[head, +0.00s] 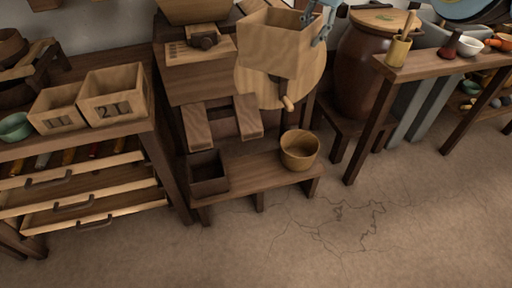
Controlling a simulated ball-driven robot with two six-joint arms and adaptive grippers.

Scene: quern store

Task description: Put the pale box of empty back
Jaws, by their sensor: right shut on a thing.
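A pale open wooden box (275,48) shows at the top middle of the head view. My right gripper (320,32) is shut on its right edge and holds it up in front of the quern. I see the box's plain front and part of its inside; it looks empty. Two similar pale boxes stand side by side on the left bench, a smaller one (57,108) and a larger one (114,92), both with dark marks on their fronts. My left gripper is not in view.
A low stand (255,172) holds a dark square box (208,173) and a round wooden tub (299,150). The left bench has open drawers (85,182) and a green bowl (15,127). A table (440,65) with small vessels stands at right. The front floor is clear.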

